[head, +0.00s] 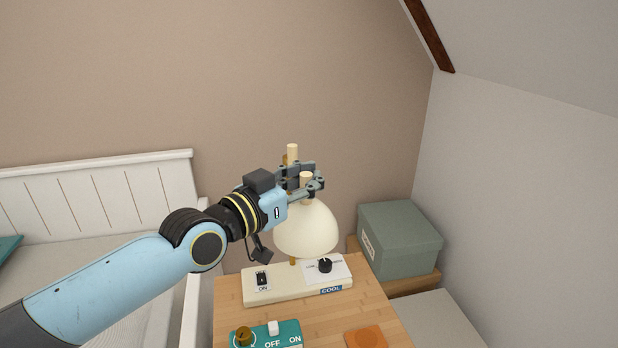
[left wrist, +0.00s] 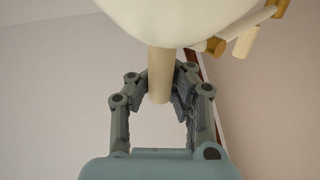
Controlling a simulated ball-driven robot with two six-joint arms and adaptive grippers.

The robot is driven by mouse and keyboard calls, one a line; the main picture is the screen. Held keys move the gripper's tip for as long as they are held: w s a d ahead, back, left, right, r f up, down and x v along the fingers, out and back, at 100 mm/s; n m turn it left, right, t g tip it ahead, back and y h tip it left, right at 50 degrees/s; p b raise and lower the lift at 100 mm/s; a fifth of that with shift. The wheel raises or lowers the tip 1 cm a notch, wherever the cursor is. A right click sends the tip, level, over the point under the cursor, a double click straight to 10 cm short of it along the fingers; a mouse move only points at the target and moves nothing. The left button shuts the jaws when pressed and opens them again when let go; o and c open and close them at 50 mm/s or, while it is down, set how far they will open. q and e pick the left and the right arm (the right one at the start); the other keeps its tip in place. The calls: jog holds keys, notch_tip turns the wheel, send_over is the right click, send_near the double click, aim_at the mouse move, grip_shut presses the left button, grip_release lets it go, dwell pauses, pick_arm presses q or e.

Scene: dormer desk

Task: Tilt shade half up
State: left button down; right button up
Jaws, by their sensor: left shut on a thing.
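The cream dome lamp shade (head: 306,231) hangs above the lamp base (head: 298,284) on the desk, its opening facing mostly down. In the left wrist view the shade (left wrist: 185,12) fills the top. A cream peg-like handle (head: 306,177) stands up from the top of the shade. My left gripper (head: 307,187) is at that handle, its fingers shut around it. The handle also shows between the fingers in the left wrist view (left wrist: 160,78). A second cream post end (head: 292,152) with a brass joint rises behind the gripper. My right gripper is not seen.
The lamp base carries a rocker switch (head: 262,280) marked ON and a black knob (head: 325,265) near a COOL label. A teal switch box (head: 285,336) and an orange coaster (head: 366,337) lie in front. A green box (head: 398,240) stands right; a white bed (head: 95,215) is left.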

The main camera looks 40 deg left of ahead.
pick_arm(q)
jog(key=shift+f+p, duration=0.1)
jog(key=shift+p, duration=0.25)
jog(key=shift+n, duration=0.3)
jog(key=p, duration=0.1)
jog(key=r+n+g+p, duration=0.1)
jog(key=p, duration=0.1)
jog(key=r+n+p, duration=0.1)
jog(key=p, duration=0.1)
jog(key=shift+w+a+g, duration=0.35)
jog(key=shift+g, duration=0.05)
jog(key=shift+w+a+r+n+g+h+p, duration=0.4)
jog(key=shift+n+g+p, duration=0.4)
jog(key=shift+p, duration=0.6)
jog(key=shift+w, duration=0.1)
